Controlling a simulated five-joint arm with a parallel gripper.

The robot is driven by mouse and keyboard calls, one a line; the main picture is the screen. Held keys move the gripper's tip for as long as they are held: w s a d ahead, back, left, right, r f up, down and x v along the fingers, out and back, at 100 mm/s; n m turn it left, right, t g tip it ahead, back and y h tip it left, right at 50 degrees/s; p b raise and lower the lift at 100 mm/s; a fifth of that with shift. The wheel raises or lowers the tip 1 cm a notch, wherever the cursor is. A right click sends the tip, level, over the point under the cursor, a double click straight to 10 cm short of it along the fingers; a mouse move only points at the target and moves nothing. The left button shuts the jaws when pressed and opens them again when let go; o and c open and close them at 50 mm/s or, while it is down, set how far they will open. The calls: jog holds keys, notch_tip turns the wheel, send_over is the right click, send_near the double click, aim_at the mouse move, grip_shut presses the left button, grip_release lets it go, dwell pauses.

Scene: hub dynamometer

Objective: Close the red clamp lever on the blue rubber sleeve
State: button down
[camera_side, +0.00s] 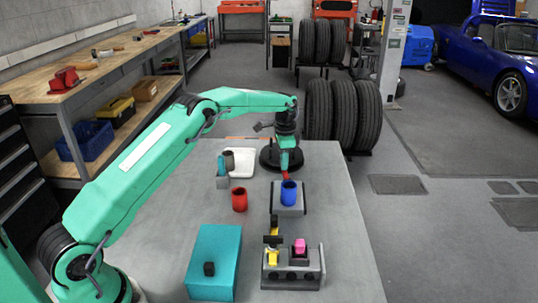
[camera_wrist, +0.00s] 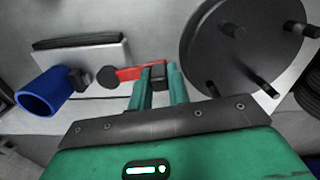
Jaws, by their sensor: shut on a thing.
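The red clamp lever (camera_side: 285,176) is just behind the sleeve. In the wrist view the red lever (camera_wrist: 130,73) runs from a dark round pivot beside the grey block to a dark end piece (camera_wrist: 158,72). My gripper (camera_side: 286,169) is behind the sleeve, at the lever's end. In the wrist view its teal fingers (camera_wrist: 160,76) are shut around that end, which they partly hide.
A black disc with studs (camera_wrist: 235,45) lies close to my gripper, behind it in the side view (camera_side: 268,160). A red cylinder (camera_side: 239,200), a teal box (camera_side: 213,255) and a grey fixture (camera_side: 293,278) stand nearer. A white tray (camera_side: 243,163) is at the back left. The right of the table is clear.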

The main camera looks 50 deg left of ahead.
jog(key=shift+w+d+r+m, duration=0.1)
jog(key=shift+w+d+m, duration=0.1)
jog(key=shift+w+m, duration=0.15)
jog(key=c, duration=1.3)
grip_release()
jog(key=shift+s, duration=0.1)
jog(key=shift+r, duration=3.9)
